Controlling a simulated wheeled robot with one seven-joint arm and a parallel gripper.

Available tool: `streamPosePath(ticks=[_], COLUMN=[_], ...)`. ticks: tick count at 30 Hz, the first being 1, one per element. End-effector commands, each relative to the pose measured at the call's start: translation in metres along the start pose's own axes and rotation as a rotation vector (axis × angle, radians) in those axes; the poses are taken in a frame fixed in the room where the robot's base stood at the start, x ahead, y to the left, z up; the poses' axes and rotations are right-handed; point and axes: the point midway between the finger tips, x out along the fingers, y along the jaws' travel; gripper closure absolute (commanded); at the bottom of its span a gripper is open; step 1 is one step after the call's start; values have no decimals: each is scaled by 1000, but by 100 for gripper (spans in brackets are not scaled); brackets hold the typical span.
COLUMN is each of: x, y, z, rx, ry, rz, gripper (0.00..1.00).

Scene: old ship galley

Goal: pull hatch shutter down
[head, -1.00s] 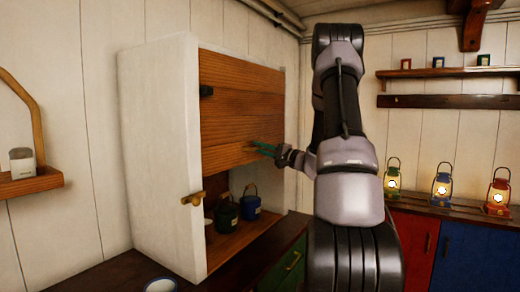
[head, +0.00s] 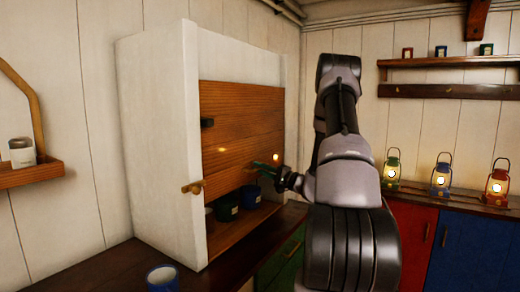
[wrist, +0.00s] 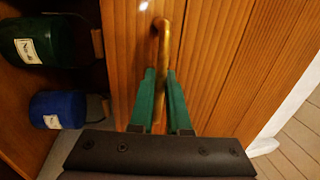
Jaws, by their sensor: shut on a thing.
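The wooden slatted hatch shutter (head: 240,130) hangs in the front of a white cabinet, part way down. A gap stays open under its lower edge. My gripper (head: 264,166) is at the shutter's lower right. In the wrist view its green fingers (wrist: 163,98) are shut on a brass handle (wrist: 162,45) on the shutter. The far end of the handle shows beyond the fingertips.
A green pot (head: 227,207), a blue pot (head: 250,197) and another pot stand on the cabinet floor below the shutter. A brass latch (head: 192,187) sticks out from the cabinet's front edge. A blue mug (head: 162,279) stands on the dark counter. Lit lanterns (head: 441,180) stand at the right.

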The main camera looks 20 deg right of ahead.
Motion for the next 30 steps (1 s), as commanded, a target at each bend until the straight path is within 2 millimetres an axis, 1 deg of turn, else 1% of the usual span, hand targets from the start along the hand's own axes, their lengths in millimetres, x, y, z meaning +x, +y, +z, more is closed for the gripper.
streamPosePath(ticks=[1, 6, 12, 15, 18, 21, 25, 30], x=[-6, -17, -28, -33, -36, -38, -40, -41], y=[22, 80, 137, 158, 176, 188, 196, 200], z=[0, 0, 0, 0, 0, 0, 0, 0], rx=[10, 9, 5, 4, 2, 1, 1, 0], ry=[3, 3, 2, 2, 1, 0, -1, -1], rz=[4, 3, 3, 1, 2, 2, 2, 4], gripper=[100, 100, 100, 100, 100, 100, 100, 100])
